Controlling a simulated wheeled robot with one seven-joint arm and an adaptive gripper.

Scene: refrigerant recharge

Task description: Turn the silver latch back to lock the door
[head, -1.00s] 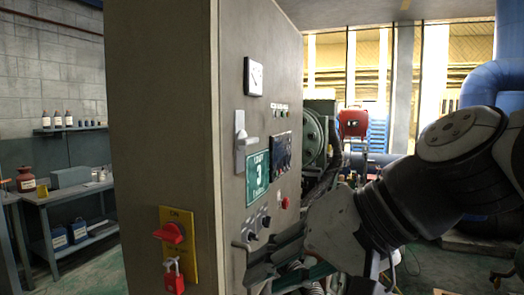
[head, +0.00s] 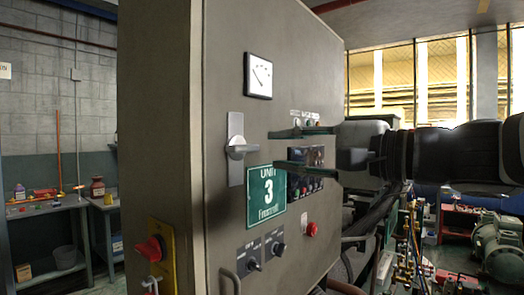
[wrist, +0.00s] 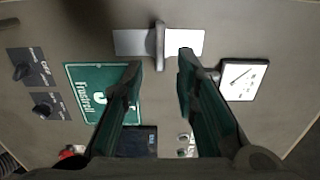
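The silver latch (head: 236,150) is on the grey cabinet front, a tall pale plate with a handle sticking out sideways to the right. In the wrist view its handle (wrist: 160,42) stands across the plate, just ahead of and between my fingertips. My gripper (head: 272,149) is open, one finger above the other, with its tips pointing at the latch from the right. It shows in the wrist view (wrist: 160,60) with nothing held. I cannot tell whether the fingers touch the handle. The cabinet door (head: 222,240) looks flush with the front.
A gauge (head: 258,75) sits above the latch and a green Unit 3 sign (head: 266,196) just below it. Black knobs (head: 253,264), a red button (head: 311,229) and a red switch (head: 150,250) are lower down. Open room lies in front of the cabinet.

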